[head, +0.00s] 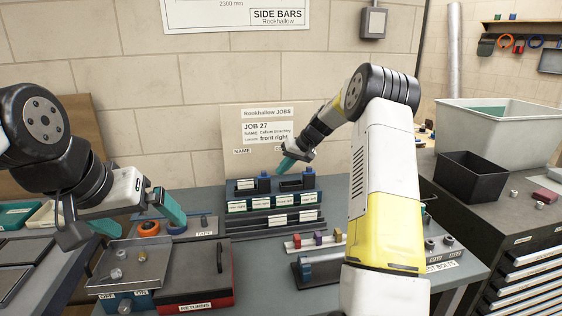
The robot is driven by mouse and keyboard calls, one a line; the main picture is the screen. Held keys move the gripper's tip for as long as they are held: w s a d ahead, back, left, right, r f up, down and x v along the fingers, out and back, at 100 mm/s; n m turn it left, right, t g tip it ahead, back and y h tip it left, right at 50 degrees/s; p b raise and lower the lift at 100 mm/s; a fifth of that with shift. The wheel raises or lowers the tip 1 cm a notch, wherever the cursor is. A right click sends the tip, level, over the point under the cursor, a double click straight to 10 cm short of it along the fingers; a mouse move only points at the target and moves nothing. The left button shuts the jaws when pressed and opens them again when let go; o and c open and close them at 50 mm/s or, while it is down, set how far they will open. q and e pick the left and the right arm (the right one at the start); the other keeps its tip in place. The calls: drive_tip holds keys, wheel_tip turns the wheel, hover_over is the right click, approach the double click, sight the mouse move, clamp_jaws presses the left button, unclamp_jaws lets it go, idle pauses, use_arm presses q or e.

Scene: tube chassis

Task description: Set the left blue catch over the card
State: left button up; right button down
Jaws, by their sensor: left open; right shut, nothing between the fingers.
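A tiered dark blue rack (234,207) stands on the grey bench below the job board. On its top tier a white card (245,185) sits in the left holder. The left blue catch (264,184) stands upright just right of the card, apart from it as far as I can tell. A second blue catch (309,180) stands by the dark right holder. My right gripper (287,163), with teal fingertips, is shut and empty just above and right of the left catch. My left gripper (138,216) is open and empty, well left of the rack, above the metal tray.
The metal tray (110,268) with small parts and the red returns box (205,290) lie front left. Blue and orange tape rolls (149,228) sit behind them. A rail with coloured blocks (318,239) lies before the rack. My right arm hides the bench's right part.

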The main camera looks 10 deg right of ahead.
sight(263, 172)
drive_tip(key=shift+a+r, duration=0.2)
drive_tip(key=shift+a, duration=1.35)
drive_tip(key=shift+a, duration=0.1)
drive_tip(key=shift+a, duration=1.55)
